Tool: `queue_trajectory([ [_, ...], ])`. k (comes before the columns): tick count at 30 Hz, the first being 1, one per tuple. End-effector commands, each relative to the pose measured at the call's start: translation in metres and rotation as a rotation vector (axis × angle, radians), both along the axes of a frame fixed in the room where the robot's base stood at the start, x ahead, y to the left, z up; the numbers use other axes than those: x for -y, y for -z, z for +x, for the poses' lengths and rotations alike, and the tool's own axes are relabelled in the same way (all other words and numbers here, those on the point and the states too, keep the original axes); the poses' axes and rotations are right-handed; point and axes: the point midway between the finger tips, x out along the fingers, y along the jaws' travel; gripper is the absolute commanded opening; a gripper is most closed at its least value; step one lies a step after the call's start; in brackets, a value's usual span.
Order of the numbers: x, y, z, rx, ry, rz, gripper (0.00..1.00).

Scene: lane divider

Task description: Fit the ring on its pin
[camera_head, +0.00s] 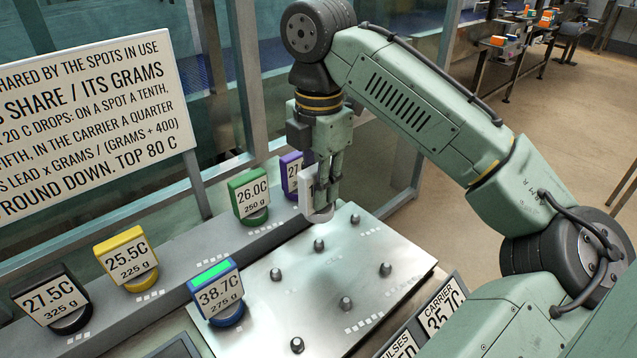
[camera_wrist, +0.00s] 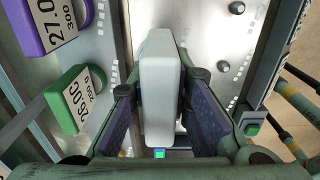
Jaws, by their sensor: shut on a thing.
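My gripper (camera_head: 327,188) is shut on a white tagged piece (camera_head: 308,190) with a pale round base, held near the far left edge of the metal plate. In the wrist view the white piece (camera_wrist: 160,90) stands between the two purple-padded fingers; its label faces away. I cannot tell whether its base touches the plate or a pin. The plate (camera_head: 310,285) carries several short dark pins, such as one near the middle (camera_head: 319,244) and one at the back (camera_head: 355,219). A blue piece (camera_head: 217,290) marked 38.7C, 275 g, with a green bar, stands at the plate's left edge.
On the grey ledge stand a black piece (camera_head: 50,298) (27.5C, 325 g), a yellow piece (camera_head: 126,257) (25.5C, 225 g), a green piece (camera_head: 249,195) (26.0C, 250 g) and a purple piece (camera_head: 291,174), close to my gripper. A sign (camera_head: 85,115) stands behind. A carrier display (camera_head: 441,314) is at front right.

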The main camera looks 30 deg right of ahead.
Motion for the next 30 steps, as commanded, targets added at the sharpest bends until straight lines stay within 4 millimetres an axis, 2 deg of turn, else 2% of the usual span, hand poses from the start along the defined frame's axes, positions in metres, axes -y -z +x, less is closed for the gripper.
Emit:
queue_trajectory([
  [5,0.0,-0.005,0.0,0.0,-0.001,0.002,0.0],
  [7,0.0,0.009,0.0,0.0,-0.001,0.002,0.0],
  [18,0.0,0.045,0.0,0.0,-0.001,0.0,0.0],
  [30,0.0,0.058,0.0,0.0,0.0,-0.001,0.0],
])
